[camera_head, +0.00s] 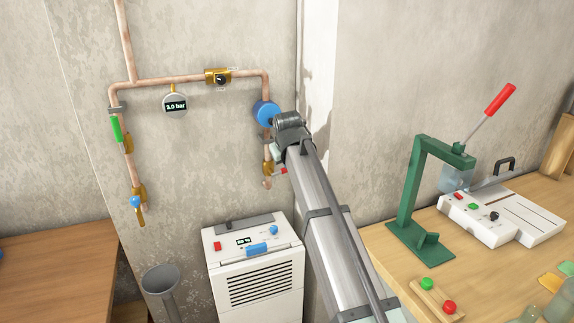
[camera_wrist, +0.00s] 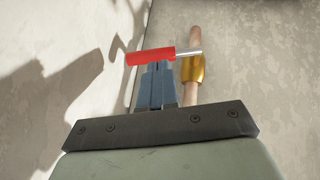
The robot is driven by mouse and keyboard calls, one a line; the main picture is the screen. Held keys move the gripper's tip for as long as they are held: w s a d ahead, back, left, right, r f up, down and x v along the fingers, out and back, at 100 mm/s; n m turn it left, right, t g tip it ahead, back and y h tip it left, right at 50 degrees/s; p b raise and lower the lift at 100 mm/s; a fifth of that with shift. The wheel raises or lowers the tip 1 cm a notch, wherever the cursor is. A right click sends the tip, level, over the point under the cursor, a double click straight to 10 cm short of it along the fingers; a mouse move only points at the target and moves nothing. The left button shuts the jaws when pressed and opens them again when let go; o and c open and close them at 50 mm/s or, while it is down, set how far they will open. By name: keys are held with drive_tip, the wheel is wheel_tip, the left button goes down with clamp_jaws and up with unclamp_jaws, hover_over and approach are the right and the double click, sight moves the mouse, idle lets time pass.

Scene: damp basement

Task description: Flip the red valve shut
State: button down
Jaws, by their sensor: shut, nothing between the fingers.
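The red valve lever (camera_wrist: 150,56) sticks out sideways on a metal stem, roughly crosswise to its copper pipe, in the wrist view. Its brass body (camera_wrist: 193,69) sits on the pipe to the right of my fingers. In the head view the brass body (camera_head: 267,168) is on the right-hand vertical pipe, and a bit of the red lever (camera_head: 283,171) shows beside my arm. My gripper (camera_wrist: 157,70) is shut and empty, its blue-grey fingertips just by the red lever. I cannot tell whether they touch. In the head view my arm mostly hides the gripper.
A blue round fitting (camera_head: 266,113) sits above the red valve, close to my wrist. A green-handled valve (camera_head: 116,129) and a gauge reading 3.0 bar (camera_head: 175,105) are further left. A white dehumidifier-like unit (camera_head: 254,265) stands below. A workbench with a green press (camera_head: 410,205) is at right.

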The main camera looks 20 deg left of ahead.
drive_tip(key=v, duration=1.1)
drive_tip(key=shift+d+r, duration=0.3)
drive_tip(key=shift+r, duration=0.05)
drive_tip(key=s+d+f+m+g, duration=0.1)
drive_tip(key=s+d+f, duration=0.1)
drive_tip(key=f, duration=0.7)
drive_tip(key=s+d+f+m, duration=0.1)
drive_tip(key=d+f, duration=0.2)
drive_tip(key=f, duration=0.6)
drive_tip(key=s+d+f+m+g, duration=0.1)
drive_tip(key=s+d+f, duration=0.1)
drive_tip(key=f, duration=0.7)
drive_tip(key=s+d+f+m+g+h, duration=0.15)
drive_tip(key=s+d+f, duration=0.25)
drive_tip(key=d+f, duration=0.6)
drive_tip(key=s+d+f+g+h, duration=0.1)
drive_tip(key=s+d+f+g, duration=0.15)
drive_tip(key=d+f, duration=0.75)
drive_tip(key=s+d+f+m+g, duration=0.1)
drive_tip(key=s+d+f+g, duration=0.1)
drive_tip(key=s+d+f, duration=0.5)
drive_tip(key=s+d+f+m+g, duration=0.2)
drive_tip(key=s+d+f, duration=0.5)
drive_tip(key=s+f, duration=0.5)
drive_tip(key=s+d+f+m+g, duration=0.2)
drive_tip(key=s+d+f, duration=0.6)
drive_tip(key=s, duration=0.6)
wheel_tip(320, 180, down, 2)
drive_tip(key=shift+f+g, duration=0.25)
drive_tip(key=shift+g, duration=0.45)
